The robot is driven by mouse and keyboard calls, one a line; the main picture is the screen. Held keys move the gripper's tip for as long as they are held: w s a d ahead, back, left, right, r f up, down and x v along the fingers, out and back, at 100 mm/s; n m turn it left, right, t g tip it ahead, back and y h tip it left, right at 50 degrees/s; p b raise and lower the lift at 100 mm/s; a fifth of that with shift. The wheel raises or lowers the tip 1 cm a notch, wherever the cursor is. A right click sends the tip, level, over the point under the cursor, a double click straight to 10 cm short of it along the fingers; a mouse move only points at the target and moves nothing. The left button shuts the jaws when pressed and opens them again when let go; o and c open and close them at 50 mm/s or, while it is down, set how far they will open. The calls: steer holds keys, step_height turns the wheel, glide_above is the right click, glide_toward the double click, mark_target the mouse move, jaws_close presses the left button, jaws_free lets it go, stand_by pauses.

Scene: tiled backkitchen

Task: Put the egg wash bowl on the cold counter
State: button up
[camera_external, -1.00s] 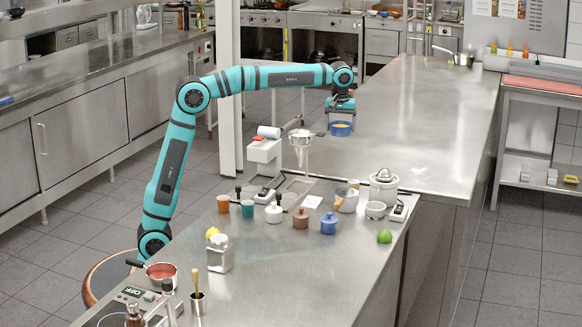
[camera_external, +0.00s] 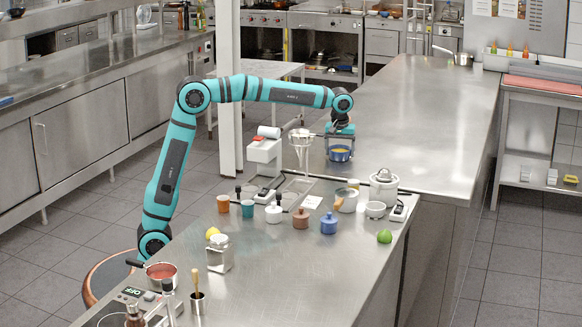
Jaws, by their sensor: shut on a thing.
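A blue bowl with yellow contents (camera_external: 340,154), which looks like the egg wash bowl, is at the near left end of the long steel counter (camera_external: 420,110), which I take as the cold counter. My gripper (camera_external: 340,142) is right above the bowl, pointing down, and is shut on it. The bowl is upright. It is at or just above the counter surface; I cannot tell whether it touches. The fingers are too small to make out clearly.
The long counter is mostly clear beyond the bowl.

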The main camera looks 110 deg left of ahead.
steer(key=o, duration=1.2)
steer(key=shift+f, duration=0.1)
step_height(320, 180, up, 12)
steer(key=d, duration=0.1)
steer(key=shift+w+d, duration=0.15)
steer(key=shift+d, duration=0.05)
